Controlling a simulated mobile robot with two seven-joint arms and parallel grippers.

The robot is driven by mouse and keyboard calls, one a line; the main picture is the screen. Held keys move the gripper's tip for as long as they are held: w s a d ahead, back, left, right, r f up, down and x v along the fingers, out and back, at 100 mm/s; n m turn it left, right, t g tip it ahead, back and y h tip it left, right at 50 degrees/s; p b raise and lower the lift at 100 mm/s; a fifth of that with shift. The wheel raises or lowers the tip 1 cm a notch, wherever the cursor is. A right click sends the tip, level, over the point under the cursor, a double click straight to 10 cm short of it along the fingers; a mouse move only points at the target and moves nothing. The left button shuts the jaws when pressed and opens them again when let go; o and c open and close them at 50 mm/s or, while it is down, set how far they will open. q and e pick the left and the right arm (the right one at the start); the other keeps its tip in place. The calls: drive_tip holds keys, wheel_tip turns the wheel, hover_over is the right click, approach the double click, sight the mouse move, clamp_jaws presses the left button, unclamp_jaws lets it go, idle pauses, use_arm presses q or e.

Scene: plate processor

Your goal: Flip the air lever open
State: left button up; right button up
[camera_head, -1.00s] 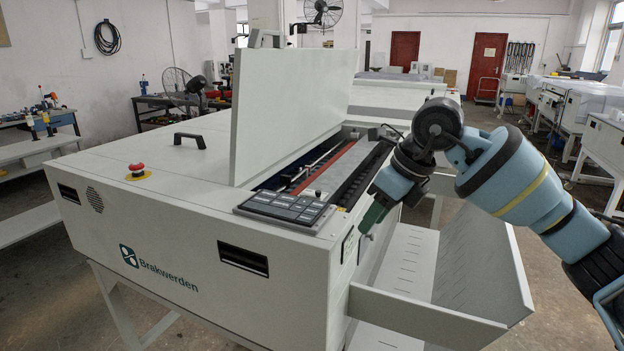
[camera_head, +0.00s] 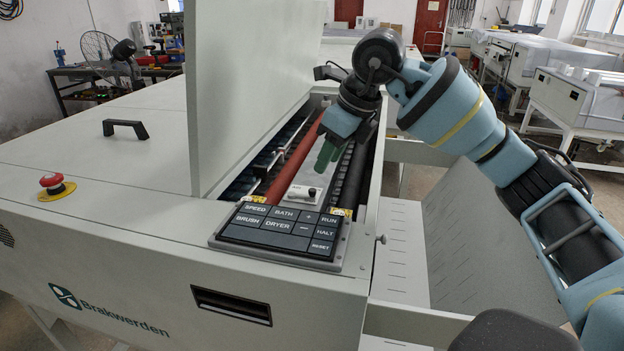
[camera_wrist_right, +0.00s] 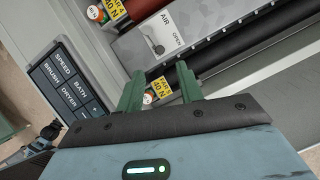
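The air lever (camera_head: 311,193) is a small dark-tipped lever on a pale plate inside the machine's open bay, behind the keypad. In the right wrist view the air lever (camera_wrist_right: 158,48) sits on a grey panel marked AIR and OPEN, beyond the fingertips. My right gripper (camera_head: 324,158) hangs over the bay, above and behind the lever in the head view. In the wrist view its two green fingers (camera_wrist_right: 160,76) are apart with nothing between them, and they appear clear of the lever. My left gripper is not in view.
The keypad (camera_head: 282,232) lies at the bay's front edge. The raised lid (camera_head: 245,90) stands left of the bay. A red roller (camera_head: 296,160) and dark rollers (camera_head: 351,175) flank the panel. An emergency stop button (camera_head: 54,183) and a handle (camera_head: 125,128) are on the left top.

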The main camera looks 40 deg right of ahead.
sight(313, 190)
drive_tip(key=x, duration=0.7)
drive_tip(key=shift+w+f, duration=0.15)
drive_tip(key=shift+f, duration=0.2)
clamp_jaws()
